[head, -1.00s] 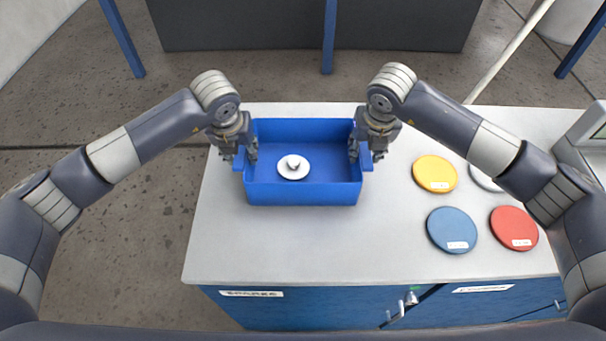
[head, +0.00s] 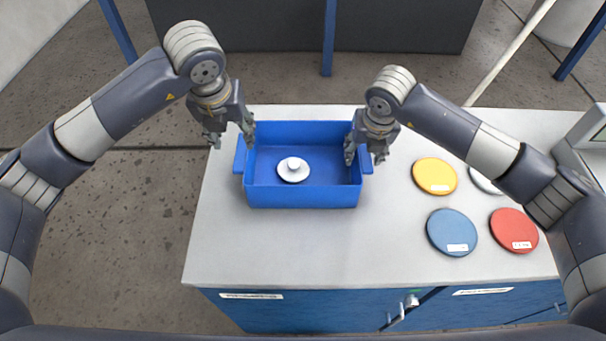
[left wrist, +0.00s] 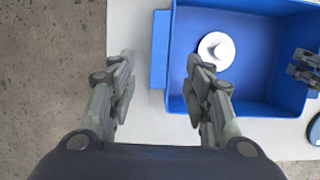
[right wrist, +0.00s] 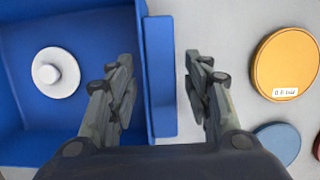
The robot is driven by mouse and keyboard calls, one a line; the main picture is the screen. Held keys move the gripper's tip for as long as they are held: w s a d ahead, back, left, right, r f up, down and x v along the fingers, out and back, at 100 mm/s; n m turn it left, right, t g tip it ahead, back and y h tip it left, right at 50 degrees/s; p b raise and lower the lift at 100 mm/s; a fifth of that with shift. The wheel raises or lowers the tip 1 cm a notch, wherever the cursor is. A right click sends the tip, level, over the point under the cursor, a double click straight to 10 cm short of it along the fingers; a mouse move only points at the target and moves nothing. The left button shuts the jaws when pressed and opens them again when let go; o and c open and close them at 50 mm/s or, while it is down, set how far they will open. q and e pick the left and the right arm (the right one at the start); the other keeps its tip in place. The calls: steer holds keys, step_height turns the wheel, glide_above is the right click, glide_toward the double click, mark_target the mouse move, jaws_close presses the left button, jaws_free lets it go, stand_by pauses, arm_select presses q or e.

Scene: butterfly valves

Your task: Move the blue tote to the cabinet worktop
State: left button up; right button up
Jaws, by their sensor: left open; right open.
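The blue tote (head: 303,195) rests on the light grey cabinet worktop (head: 320,245), upright, with a white knobbed disc (head: 293,170) inside. My left gripper (head: 229,142) is open and raised above the tote's left end. In the left wrist view its fingers (left wrist: 158,75) are apart above the tote's left handle (left wrist: 160,50). My right gripper (head: 366,160) is open at the tote's right end. In the right wrist view its fingers (right wrist: 157,75) stand on either side of the right handle (right wrist: 160,80); whether they touch it, I cannot tell.
On the worktop to the right lie a yellow disc (head: 435,176), a blue disc (head: 452,232), a red disc (head: 514,230) and a partly hidden grey disc (head: 484,181). A grey device (head: 588,140) stands at the right edge. The worktop in front of the tote is clear.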

steer(key=v, duration=1.2)
steer(key=shift+w, duration=0.1)
